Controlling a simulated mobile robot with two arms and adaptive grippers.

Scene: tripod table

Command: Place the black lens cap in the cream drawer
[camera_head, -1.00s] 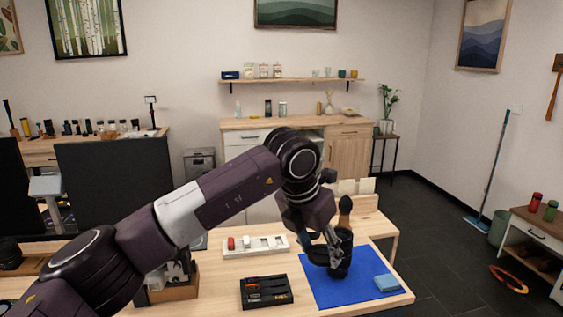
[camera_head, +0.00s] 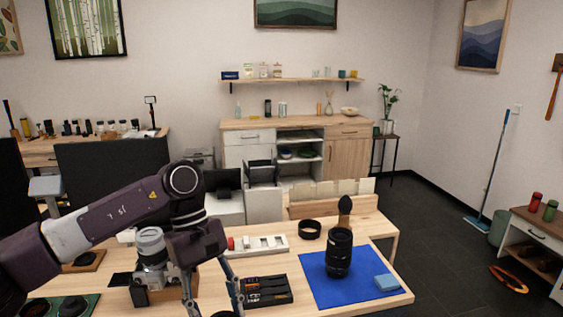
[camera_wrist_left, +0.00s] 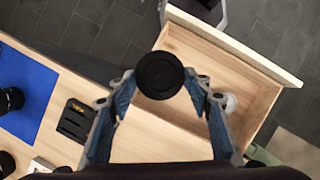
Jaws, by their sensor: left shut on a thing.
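The black lens cap (camera_wrist_left: 160,76) is a round disc. In the left wrist view it sits between the fingertips of my left gripper (camera_wrist_left: 160,82), which is shut on it. The cream drawer (camera_wrist_left: 237,42) is pulled open, showing its cream front and bare wooden inside. The cap appears over the drawer's table-side end; the height between them is hard to judge. A small whitish round thing (camera_wrist_left: 230,103) lies in the drawer. In the head view my left gripper (camera_head: 232,306) points down at the bottom edge, and the drawer does not show. My right gripper is not in view.
A black lens (camera_head: 339,254) stands on a blue mat (camera_head: 312,283) with a light-blue block (camera_head: 386,283). A black battery tray (camera_head: 268,289), a white tray (camera_head: 262,249), a black ring (camera_head: 309,230) and a silver camera (camera_head: 151,247) are also on the table.

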